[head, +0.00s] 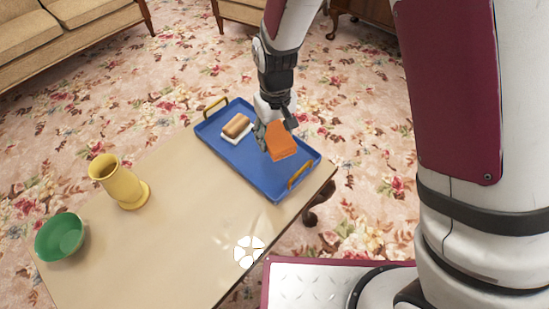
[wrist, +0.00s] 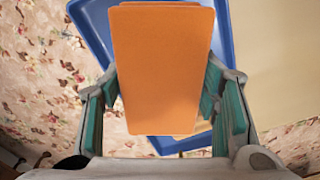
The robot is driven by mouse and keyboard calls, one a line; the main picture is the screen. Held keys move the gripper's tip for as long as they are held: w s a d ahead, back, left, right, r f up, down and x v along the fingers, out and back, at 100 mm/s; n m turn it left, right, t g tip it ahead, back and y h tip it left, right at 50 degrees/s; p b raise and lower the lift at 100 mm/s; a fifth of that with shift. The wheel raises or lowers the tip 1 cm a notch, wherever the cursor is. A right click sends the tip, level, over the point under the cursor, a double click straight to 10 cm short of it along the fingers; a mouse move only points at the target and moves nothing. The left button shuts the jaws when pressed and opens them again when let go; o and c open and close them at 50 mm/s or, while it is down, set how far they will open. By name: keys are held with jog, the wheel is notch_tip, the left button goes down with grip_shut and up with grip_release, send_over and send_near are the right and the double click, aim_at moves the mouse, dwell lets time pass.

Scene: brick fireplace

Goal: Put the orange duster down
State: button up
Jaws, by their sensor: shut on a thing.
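The orange duster (head: 281,141) is a flat orange block in my gripper (head: 274,122). In the wrist view the orange duster (wrist: 163,65) stands upright between the two fingers of my gripper (wrist: 165,100), which are shut on it. In the head view it is over the right half of the blue tray (head: 222,150); the blue tray also shows behind it in the wrist view (wrist: 92,30). I cannot tell whether the duster touches the tray floor. My gripper partly hides the tray's far right side.
A brown and white brush-like block (head: 237,125) lies in the tray's left part. The tray stands on a beige table (head: 165,225) with a yellow vase (head: 122,184) and a green bowl (head: 60,237). The table's middle is clear. Sofas stand behind.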

notch_tip(320, 180, down, 10)
jog(key=b, duration=0.3)
jog(key=shift+a+b, duration=0.1)
jog(key=shift+b, duration=0.25)
jog(key=shift+s+f+b, duration=0.1)
jog(key=shift+f+b, duration=0.2)
jog(key=shift+f, duration=0.1)
jog(key=o, duration=1.5)
jog(key=shift+f, duration=0.1)
jog(key=shift+c, duration=0.2)
notch_tip(320, 180, up, 13)
jog(key=p, duration=0.4)
jog(key=shift+f+p, duration=0.15)
jog(key=shift+p, duration=0.2)
jog(key=shift+r, duration=0.2)
